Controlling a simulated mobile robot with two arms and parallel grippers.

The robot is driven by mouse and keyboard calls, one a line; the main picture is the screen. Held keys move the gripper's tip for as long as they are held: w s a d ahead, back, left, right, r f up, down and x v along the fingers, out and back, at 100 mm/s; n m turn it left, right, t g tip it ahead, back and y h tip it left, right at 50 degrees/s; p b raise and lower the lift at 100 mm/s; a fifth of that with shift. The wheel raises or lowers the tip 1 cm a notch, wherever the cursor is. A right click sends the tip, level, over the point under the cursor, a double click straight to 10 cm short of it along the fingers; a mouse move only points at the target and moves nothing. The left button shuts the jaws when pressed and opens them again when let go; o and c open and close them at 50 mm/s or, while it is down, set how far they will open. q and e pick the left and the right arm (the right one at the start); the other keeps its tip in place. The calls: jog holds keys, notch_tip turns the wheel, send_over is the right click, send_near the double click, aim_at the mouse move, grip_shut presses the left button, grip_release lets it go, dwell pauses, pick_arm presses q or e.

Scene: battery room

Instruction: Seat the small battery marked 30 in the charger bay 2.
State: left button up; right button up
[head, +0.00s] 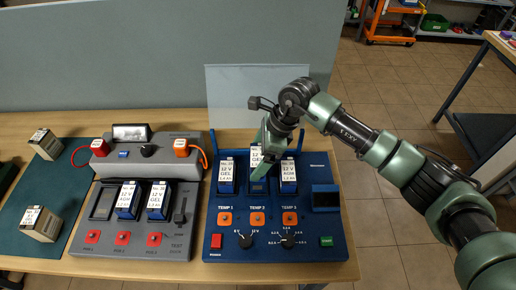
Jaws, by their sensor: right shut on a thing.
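The blue charger (222,244) stands on the wooden table with three bays in a row. My right gripper (261,172) is shut on a small battery (255,154) with a white label at the middle bay. The gripper covers most of this battery, so its number and whether it is fully down in the bay cannot be told. A blue battery with a white label (227,174) stands in the left bay, and another (288,174) in the right bay. My left gripper is not in view.
A grey test unit (180,243) left of the charger holds two blue batteries (127,200) (158,200). Two pale batteries (45,143) (40,223) are on a dark green mat (62,190). A clear panel (225,90) stands behind the charger.

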jog(key=shift+s+a+f, duration=0.1)
jog(key=shift+s+f, duration=0.1)
jog(key=shift+f, duration=0.3)
notch_tip(320, 180, down, 3)
jog(key=shift+w+r+b, duration=0.15)
jog(key=shift+b, duration=0.7)
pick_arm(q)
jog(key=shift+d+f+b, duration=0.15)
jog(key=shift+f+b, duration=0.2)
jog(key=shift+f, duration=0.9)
pick_arm(e)
jog(key=shift+f, duration=0.8)
pick_arm(q)
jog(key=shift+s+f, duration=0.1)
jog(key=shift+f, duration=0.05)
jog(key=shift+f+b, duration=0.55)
jog(key=shift+b, duration=0.1)
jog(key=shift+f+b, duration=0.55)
pick_arm(e)
jog(key=shift+f, duration=0.5)
jog(key=o, duration=1.8)
